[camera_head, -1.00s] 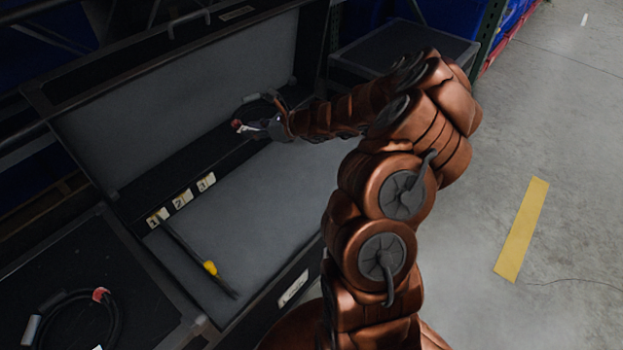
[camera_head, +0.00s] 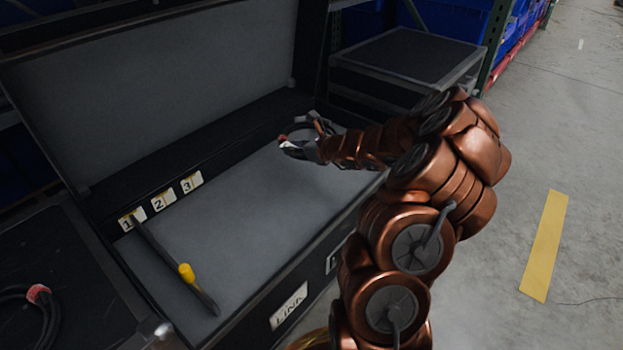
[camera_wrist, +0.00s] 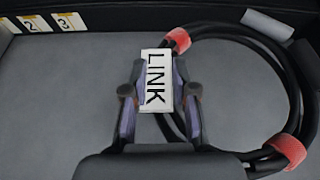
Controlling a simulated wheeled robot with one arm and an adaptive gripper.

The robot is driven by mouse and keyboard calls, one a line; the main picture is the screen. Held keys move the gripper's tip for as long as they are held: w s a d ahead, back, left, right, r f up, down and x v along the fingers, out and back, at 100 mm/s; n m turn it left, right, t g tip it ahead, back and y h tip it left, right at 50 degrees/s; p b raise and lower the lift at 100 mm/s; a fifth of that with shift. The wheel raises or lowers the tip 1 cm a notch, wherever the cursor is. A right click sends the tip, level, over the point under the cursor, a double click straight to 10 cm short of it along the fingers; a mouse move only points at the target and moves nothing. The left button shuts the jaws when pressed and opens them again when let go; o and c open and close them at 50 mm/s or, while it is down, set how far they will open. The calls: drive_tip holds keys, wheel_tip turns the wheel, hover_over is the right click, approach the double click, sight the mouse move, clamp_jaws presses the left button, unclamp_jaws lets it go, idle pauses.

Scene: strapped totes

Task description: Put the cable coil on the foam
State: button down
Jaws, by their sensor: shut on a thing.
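The cable coil (camera_wrist: 292,85) is a black loop with red bands and a white tag reading LINK (camera_wrist: 156,80). My gripper (camera_wrist: 160,100) is shut on the coil at its tag, with a finger on each side, and the loop extends to the right. In the head view my gripper (camera_head: 308,145) is at the right part of the open case; the coil is mostly hidden there. The foam (camera_head: 240,215) is the flat grey floor of the case, and it shows below the coil in the wrist view (camera_wrist: 60,110). I cannot tell whether the coil touches it.
A dark rod with a yellow band (camera_head: 187,273) lies at the foam's left end, near labels 1, 2 and 3 (camera_head: 163,201). The case's front wall has a LINK label (camera_head: 289,306). Another black cable with a red band (camera_head: 38,293) lies on the left tote. Mid-foam is clear.

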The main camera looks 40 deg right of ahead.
sight(297, 182)
drive_tip(key=shift+d+f+b, duration=0.2)
drive_tip(key=shift+f+b, duration=2.25)
drive_tip(key=shift+f, duration=2.65)
drive_tip(key=c, duration=0.9)
unclamp_jaws()
drive_tip(key=p+v, duration=0.4)
drive_tip(key=v, duration=0.6)
drive_tip(key=shift+s+d+r, duration=0.1)
drive_tip(key=shift+s+r, duration=0.05)
drive_tip(key=shift+s, duration=0.1)
drive_tip(key=shift+s+d+r, duration=0.1)
drive_tip(key=shift+s+r, duration=0.1)
drive_tip(key=shift+s, duration=0.5)
